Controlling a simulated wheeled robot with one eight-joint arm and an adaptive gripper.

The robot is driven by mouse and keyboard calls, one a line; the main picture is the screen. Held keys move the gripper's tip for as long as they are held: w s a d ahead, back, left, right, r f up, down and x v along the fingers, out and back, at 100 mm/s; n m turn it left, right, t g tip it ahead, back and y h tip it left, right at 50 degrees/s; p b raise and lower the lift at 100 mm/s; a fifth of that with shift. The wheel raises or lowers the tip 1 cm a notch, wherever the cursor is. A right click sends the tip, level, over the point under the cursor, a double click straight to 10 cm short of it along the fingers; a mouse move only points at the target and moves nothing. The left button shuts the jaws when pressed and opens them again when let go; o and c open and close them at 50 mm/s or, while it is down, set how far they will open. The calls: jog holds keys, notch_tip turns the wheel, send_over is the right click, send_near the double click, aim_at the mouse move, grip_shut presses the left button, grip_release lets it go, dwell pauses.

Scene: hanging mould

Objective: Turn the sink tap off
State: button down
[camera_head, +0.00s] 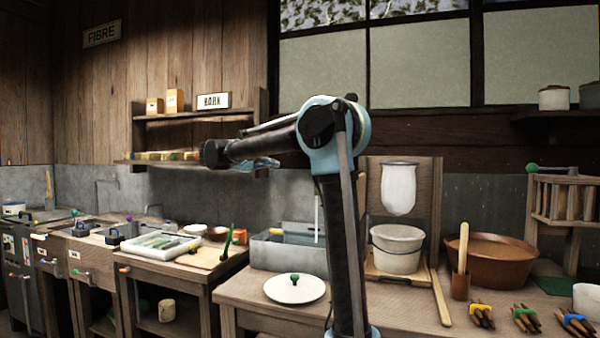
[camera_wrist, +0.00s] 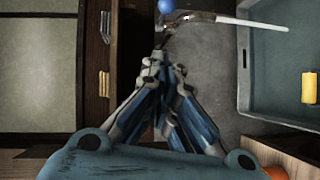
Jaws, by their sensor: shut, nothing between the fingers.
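The tap shows at the top of the wrist view, with a blue knob (camera_wrist: 166,6) and a metal spout (camera_wrist: 200,17). A white stream (camera_wrist: 252,22) runs from the spout over the grey sink (camera_wrist: 243,75). In the head view the stream (camera_head: 317,218) falls into the sink (camera_head: 270,254), but my arm hides most of the tap. My gripper (camera_wrist: 160,54) is shut and empty, its fingertips pointing toward the tap just below the knob in the picture. I cannot tell whether they touch the tap.
A yellow cylinder (camera_wrist: 308,87) lies in the sink. A wall shelf (camera_head: 190,115) stands behind my forearm. A white lid with a green knob (camera_head: 294,288) is in front of the sink. A white bucket (camera_head: 397,248) and a brown basin (camera_head: 490,258) stand to the right.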

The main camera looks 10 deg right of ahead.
jog(key=s+d+x, duration=0.1)
jog(key=s+x, duration=0.1)
jog(key=x, duration=1)
jog(key=shift+d+f, duration=0.3)
jog(key=shift+d, duration=0.1)
jog(key=shift+s, duration=0.15)
